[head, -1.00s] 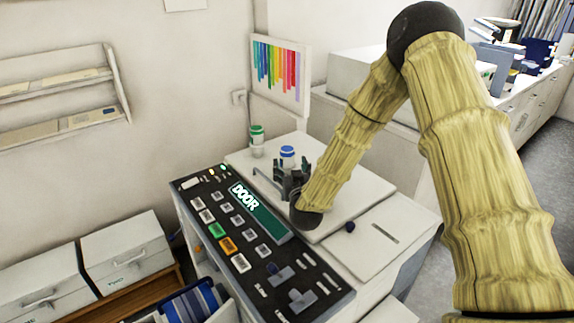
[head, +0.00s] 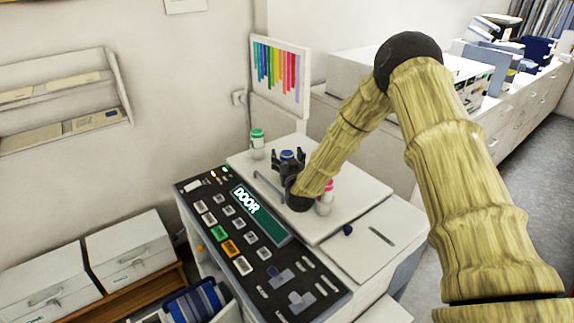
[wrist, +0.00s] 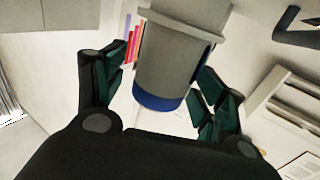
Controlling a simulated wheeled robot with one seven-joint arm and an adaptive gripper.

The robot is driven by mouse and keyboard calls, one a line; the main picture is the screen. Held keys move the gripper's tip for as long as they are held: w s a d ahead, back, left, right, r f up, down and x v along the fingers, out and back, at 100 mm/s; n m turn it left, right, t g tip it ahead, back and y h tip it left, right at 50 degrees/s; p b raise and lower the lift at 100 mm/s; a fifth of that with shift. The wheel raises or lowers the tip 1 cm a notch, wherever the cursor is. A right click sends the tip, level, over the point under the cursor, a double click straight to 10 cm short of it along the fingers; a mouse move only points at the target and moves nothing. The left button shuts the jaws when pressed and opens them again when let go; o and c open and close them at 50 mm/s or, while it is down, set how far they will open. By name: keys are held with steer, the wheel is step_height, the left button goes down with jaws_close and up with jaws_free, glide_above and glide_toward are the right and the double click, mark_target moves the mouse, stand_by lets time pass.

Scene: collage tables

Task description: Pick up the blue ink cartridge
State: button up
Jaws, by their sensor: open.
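The blue ink cartridge (head: 287,156) stands upright on the white top of the machine, with its blue cap upward. My gripper (head: 288,164) is at it from the near side, and its dark fingers partly hide the cartridge's lower body. In the wrist view the cartridge (wrist: 180,62), grey-white with a blue end, lies between the spread fingers of my gripper (wrist: 160,95). Gaps show between the cartridge and the fingers on both sides, so the gripper is open around it.
A green-capped cartridge (head: 257,142) stands to the left on the machine top (head: 335,215). A pink-marked cartridge (head: 326,195) stands right of my gripper, partly behind my arm. A dark button panel (head: 235,235) lies in front. A colour chart (head: 280,75) stands behind.

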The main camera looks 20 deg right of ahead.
steer(key=shift+c, duration=0.5)
steer(key=c, duration=1.1)
steer(key=shift+r, duration=0.15)
steer(key=shift+c, duration=0.2)
step_height(320, 180, up, 3)
steer(key=b, duration=0.3)
steer(key=shift+r, duration=0.1)
steer(key=s+a+r+b, duration=0.1)
steer(key=s+b, duration=0.4)
steer(key=s, duration=1)
steer(key=shift+s+a+r+b, duration=0.3)
steer(key=shift+s+a+b, duration=0.1)
steer(key=shift+a, duration=0.1)
